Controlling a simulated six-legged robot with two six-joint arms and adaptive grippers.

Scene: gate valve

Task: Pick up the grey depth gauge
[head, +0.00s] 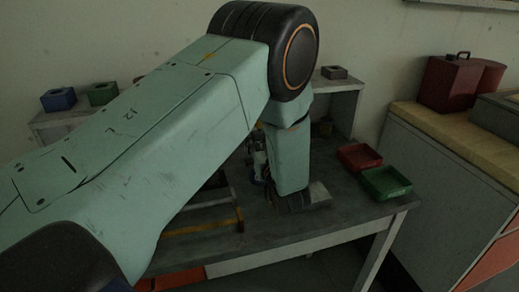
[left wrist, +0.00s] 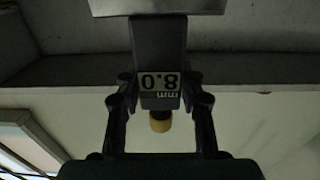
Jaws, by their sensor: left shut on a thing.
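The grey depth gauge (left wrist: 160,45) is between the fingers of my left gripper (left wrist: 160,85) in the left wrist view. Its display reads upside down as 0.8 mm, with a yellow tip below it and a light grey plate across its top. The left gripper is shut on the gauge. In the head view my left arm comes over the workbench and its lower end points down at the bench. The arm hides most of the gripper and gauge there. My right gripper is in neither view.
The grey workbench (head: 345,215) bears a red tray (head: 360,157) and a green tray (head: 387,182) at its right. Blue (head: 58,99) and green boxes (head: 102,93) stand on a back shelf. A cabinet (head: 440,165) stands at the right. My arm hides the bench's left part.

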